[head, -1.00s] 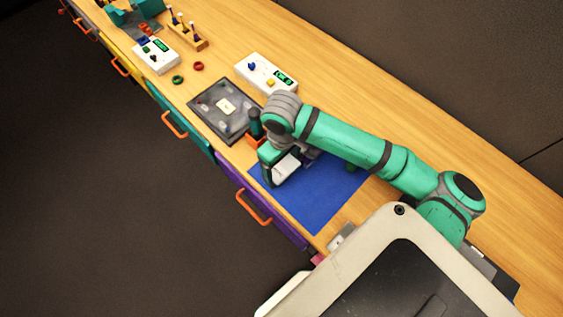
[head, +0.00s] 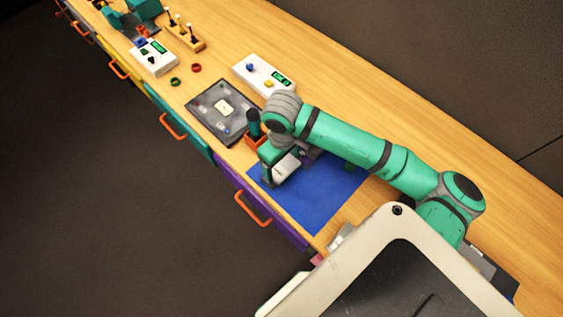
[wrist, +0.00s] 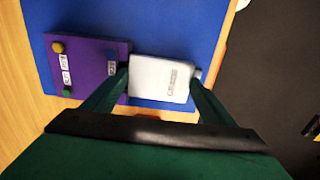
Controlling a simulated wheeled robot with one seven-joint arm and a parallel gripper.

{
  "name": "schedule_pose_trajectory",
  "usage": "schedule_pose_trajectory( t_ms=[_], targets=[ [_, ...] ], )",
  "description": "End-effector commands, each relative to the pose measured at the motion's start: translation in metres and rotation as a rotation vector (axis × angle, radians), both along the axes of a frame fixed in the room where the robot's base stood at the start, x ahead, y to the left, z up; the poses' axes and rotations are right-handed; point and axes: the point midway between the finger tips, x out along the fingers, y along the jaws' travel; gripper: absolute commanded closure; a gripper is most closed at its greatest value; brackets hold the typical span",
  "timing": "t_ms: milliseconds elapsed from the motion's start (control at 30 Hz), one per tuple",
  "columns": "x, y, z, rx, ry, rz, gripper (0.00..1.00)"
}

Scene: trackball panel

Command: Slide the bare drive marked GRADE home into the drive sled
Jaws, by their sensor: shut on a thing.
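A white drive (wrist: 162,78) with a small printed label is between the fingers of my gripper (wrist: 158,98) in the wrist view. My gripper is shut on its sides. The label is too blurred to read. A purple block (wrist: 88,68) with yellow, blue and green knobs and small labels lies close to the drive's left side. I cannot tell whether they touch or whether this block is the sled. In the head view my gripper (head: 280,172) is low over the blue mat (head: 318,202), and my arm hides part of the work.
A grey panel (head: 204,126) and an orange holder (head: 255,139) lie beside the mat. The mat's front part is clear. Drawers with orange handles (head: 252,209) line the bench front.

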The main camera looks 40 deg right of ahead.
Motion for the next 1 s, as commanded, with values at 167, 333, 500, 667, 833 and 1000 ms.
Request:
schedule_pose_trajectory(
  t_ms=[167, 333, 500, 667, 833, 1000],
  targets=[
    [0.0002, -0.0025, 0.0002, 0.000, 0.000, -0.001, 0.40],
    [0.0005, -0.0045, 0.0002, 0.000, 0.000, 0.000, 0.20],
    [0.0006, -0.0058, 0.0001, -0.003, -0.001, -0.002, 0.00],
    [0.0007, -0.0076, 0.0002, -0.006, -0.001, -0.005, 0.00],
    [0.0007, -0.0087, 0.0003, -0.008, -0.001, -0.006, 0.00],
    [0.0005, -0.0087, 0.0004, -0.008, -0.001, -0.006, 0.13]
  ],
)
